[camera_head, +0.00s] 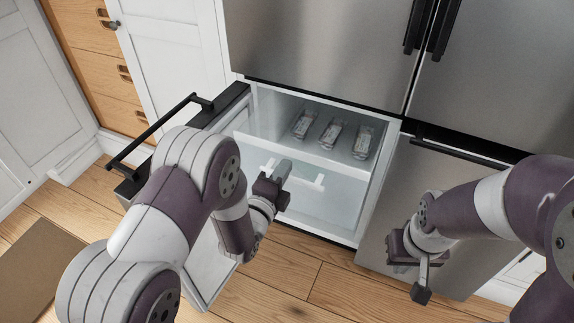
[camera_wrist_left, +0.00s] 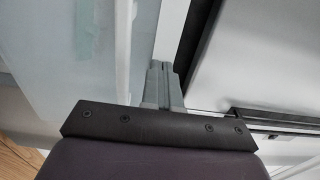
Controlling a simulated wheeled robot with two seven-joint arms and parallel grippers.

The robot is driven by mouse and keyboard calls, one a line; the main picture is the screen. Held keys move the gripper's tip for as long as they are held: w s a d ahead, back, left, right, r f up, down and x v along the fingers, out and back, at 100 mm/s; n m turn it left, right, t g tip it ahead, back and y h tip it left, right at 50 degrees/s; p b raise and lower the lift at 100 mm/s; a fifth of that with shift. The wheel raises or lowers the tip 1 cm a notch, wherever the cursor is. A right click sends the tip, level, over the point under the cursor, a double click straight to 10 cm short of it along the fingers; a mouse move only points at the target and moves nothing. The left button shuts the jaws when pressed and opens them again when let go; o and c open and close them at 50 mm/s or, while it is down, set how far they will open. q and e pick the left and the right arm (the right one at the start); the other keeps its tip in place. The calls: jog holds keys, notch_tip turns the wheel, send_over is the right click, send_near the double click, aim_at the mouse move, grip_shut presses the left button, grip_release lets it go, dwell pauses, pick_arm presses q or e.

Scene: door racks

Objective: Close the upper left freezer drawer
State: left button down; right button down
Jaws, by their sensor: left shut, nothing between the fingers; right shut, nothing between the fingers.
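The left freezer compartment is open, and its door (camera_head: 222,115) is swung out to the left. Inside, a white-edged tier (camera_head: 312,156) holds three small packages (camera_head: 331,133). Below it is a translucent front with a white handle (camera_head: 318,182). I cannot tell which drawer this handle belongs to, nor how far the upper drawer sticks out. My left gripper (camera_head: 284,170) is shut and empty, in front of the handle in the head view; contact is unclear. Its fingers (camera_wrist_left: 160,72) point at pale panels in the left wrist view. My right gripper (camera_head: 420,293) is shut and empty before the closed right freezer door (camera_head: 400,190).
The open door's black handle (camera_head: 150,135) juts out at the left. Steel fridge doors (camera_head: 320,45) stand above. White cabinets (camera_head: 165,50) and wooden drawers (camera_head: 100,65) are at the left. A brown mat (camera_head: 35,265) lies on the wooden floor.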

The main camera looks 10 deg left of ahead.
pick_arm(q)
jog(key=shift+x, duration=1.3)
pick_arm(e)
jog(key=shift+f, duration=0.3)
